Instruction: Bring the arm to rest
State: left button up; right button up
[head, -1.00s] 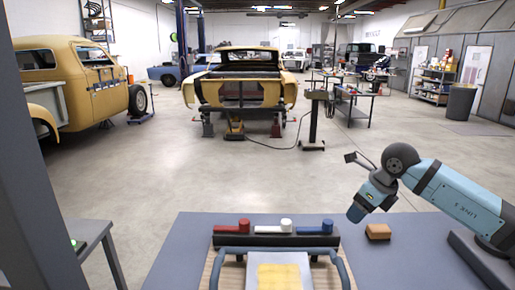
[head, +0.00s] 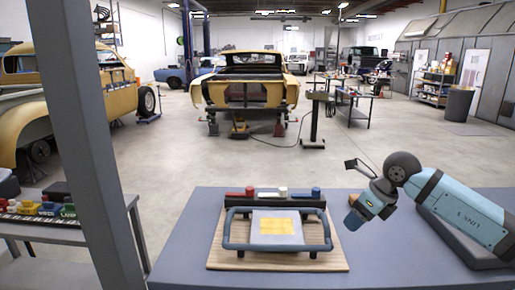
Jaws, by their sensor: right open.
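My right arm comes in from the right, bent over the grey-blue table (head: 180,255). Its right gripper (head: 354,220) points down and left at the right of a board, and it is open. I see nothing held in it, though the fingers are small and partly dark. My left gripper is not in view.
A wooden board (head: 222,256) carries a blue-grey handled frame (head: 276,247) around a plate with a yellow patch. A dark rack (head: 275,203) with red, white and blue pieces stands behind it.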

jog(key=s+a+f+m+t+y, duration=0.1)
jog(key=s+a+f+m+y, duration=0.3)
jog(key=s+a+y, duration=0.35)
jog(key=s+a+f+m+y, duration=0.3)
jog(key=s+a+m+y, duration=0.2)
jog(key=a+y, duration=0.45)
jog(key=s+d+f+m+t+h, duration=0.3)
jog(key=f+m+t+h, duration=0.35)
jog(key=m, duration=0.55)
jog(key=s+d+f+m+t+h, duration=0.25)
jog(key=f+m+t+h, duration=0.35)
jog(key=m, duration=0.6)
jog(key=s+d+f+m+g+h, duration=0.25)
jog(key=s+f+m, duration=0.25)
jog(key=s+f, duration=0.25)
jog(key=s+d+f+m+g+h, duration=0.2)
jog(key=s+d+f+m+g, duration=0.15)
jog(key=s+f, duration=0.4)
pick_arm(q)
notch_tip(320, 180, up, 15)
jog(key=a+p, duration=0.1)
jog(key=p, duration=1.8)
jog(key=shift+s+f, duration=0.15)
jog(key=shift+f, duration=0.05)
pick_arm(e)
notch_tip(320, 180, up, 16)
jog(key=shift+s+h, duration=0.15)
jog(key=shift+h, duration=0.15)
